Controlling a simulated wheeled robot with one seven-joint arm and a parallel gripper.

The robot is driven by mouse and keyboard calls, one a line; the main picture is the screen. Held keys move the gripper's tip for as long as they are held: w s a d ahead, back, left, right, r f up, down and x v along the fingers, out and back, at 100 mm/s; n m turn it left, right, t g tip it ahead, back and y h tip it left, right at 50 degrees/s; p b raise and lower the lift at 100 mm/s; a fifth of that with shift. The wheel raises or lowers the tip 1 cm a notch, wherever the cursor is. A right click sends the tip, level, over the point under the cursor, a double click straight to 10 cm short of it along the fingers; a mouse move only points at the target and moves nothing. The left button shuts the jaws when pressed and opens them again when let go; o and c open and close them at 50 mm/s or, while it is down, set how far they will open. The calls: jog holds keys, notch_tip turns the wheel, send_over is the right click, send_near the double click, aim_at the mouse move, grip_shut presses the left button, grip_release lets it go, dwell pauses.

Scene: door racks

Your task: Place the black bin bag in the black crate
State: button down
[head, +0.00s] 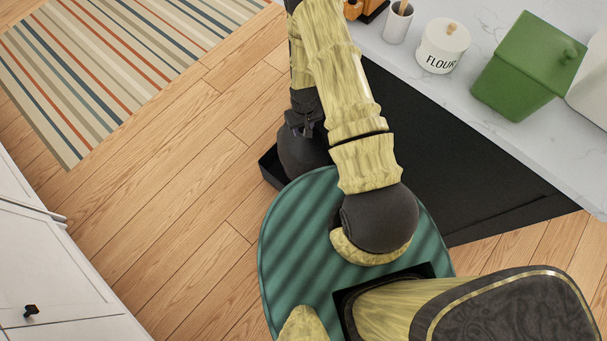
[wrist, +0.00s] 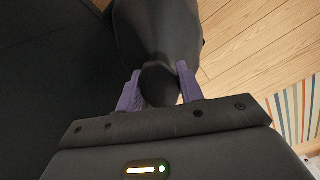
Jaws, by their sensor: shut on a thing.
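The black bin bag (head: 301,154) hangs below my gripper (head: 303,122) in the head view, a rounded dark bundle partly hidden by my arm. In the wrist view my gripper (wrist: 159,84) has its two purple fingers closed on the gathered neck of the bag (wrist: 158,30), which widens beyond them. The black crate (head: 269,170) shows only as a dark corner and rim at the lower left of the bag; the rest is hidden. The bag overlaps the crate in the picture; I cannot tell whether it is inside or above it.
A white counter (head: 405,62) with a flour jar (head: 442,46), a white cup (head: 398,22) and a green canister (head: 528,66) runs along the upper right. White cabinets (head: 60,270) stand at lower left. Wooden floor (head: 180,190) and a striped rug (head: 110,65) lie open on the left.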

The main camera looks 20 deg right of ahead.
jog(key=w+f+n+b, duration=0.2)
jog(key=f+b, duration=0.6)
jog(key=b, duration=0.6)
jog(key=w+f+n+b, duration=0.3)
jog(key=f+b, duration=0.5)
jog(key=b, duration=0.6)
jog(key=shift+a+n, duration=0.3)
jog(key=shift+f+b, duration=1.3)
jog(key=shift+f, duration=1.85)
jog(key=shift+f+b, duration=0.75)
jog(key=shift+f, duration=1.2)
